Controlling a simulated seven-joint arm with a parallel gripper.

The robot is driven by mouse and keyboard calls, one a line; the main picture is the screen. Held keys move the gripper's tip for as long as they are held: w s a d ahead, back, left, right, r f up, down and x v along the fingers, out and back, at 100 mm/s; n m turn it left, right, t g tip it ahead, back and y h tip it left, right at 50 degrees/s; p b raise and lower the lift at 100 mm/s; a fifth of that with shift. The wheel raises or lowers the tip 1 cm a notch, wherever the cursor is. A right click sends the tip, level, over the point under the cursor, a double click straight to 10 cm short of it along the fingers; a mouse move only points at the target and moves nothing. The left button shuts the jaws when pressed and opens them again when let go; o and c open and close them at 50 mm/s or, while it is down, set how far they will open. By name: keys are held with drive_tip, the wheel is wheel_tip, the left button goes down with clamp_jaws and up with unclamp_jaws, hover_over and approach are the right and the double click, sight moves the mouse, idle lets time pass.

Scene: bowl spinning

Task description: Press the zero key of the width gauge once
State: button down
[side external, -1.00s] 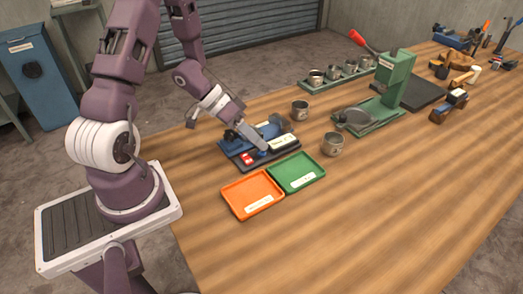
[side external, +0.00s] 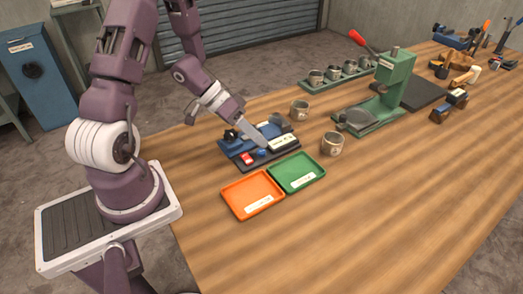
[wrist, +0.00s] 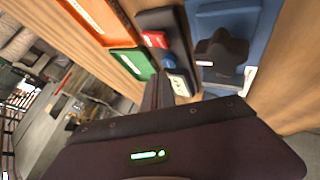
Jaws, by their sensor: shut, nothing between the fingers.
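The width gauge (side external: 240,163) is a dark base with a blue body near the table's left edge. On its front strip sit a red key (side external: 248,159), a smaller blue key (side external: 262,153) and a white readout (side external: 283,143). In the wrist view the red key (wrist: 155,40), blue key (wrist: 169,61) and pale readout (wrist: 178,86) lie in a row. The key labels are too small to read. My gripper (side external: 264,146) is shut and empty, its tip pointing down close to the blue key. I cannot tell whether it touches.
An orange tray (side external: 237,203) and a green tray (side external: 313,177) lie just in front of the gauge. Two loose cups (side external: 299,110) (side external: 332,144) stand to its right. A green press (side external: 398,80) and a rack of several cups are behind. The table's front right is clear.

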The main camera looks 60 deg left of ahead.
sight(258, 151)
drive_tip(key=shift+r, duration=0.2)
drive_tip(key=shift+r, duration=2.4)
